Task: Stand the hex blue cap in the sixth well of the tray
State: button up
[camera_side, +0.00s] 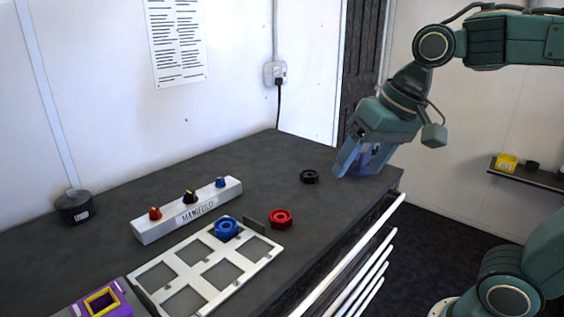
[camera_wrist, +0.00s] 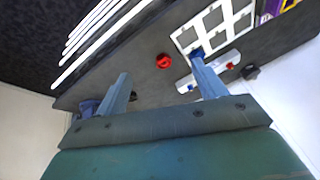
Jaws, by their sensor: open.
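The hex blue cap (camera_side: 227,228) sits at the far back well of the white tray (camera_side: 237,284), the end nearest the upright grey tab. From this angle I cannot tell whether it is fully seated. In the wrist view the blue cap (camera_wrist: 196,52) is partly hidden behind one finger, with the tray (camera_wrist: 228,22) beyond it. My gripper (camera_side: 353,172) is open and empty, low over the far right end of the bench, well apart from the cap and the tray. Its two spread fingers also show in the wrist view (camera_wrist: 160,68).
A red cap (camera_side: 281,219) lies right of the tray, and a black ring-like cap (camera_side: 309,176) near my gripper. The white manifold (camera_side: 187,210) with several knobs stands behind the tray. A purple and yellow part (camera_side: 101,302) is front left. White rails (camera_side: 350,262) run along the bench front.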

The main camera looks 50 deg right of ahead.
jog(key=s+d+f+n+t, duration=0.1)
jog(key=s+f+n, duration=0.3)
jog(key=s, duration=0.4)
jog(key=shift+d+f+h, duration=0.25)
jog(key=shift+d+h, duration=0.15)
jog(key=shift+d, duration=0.35)
dwell(0.5)
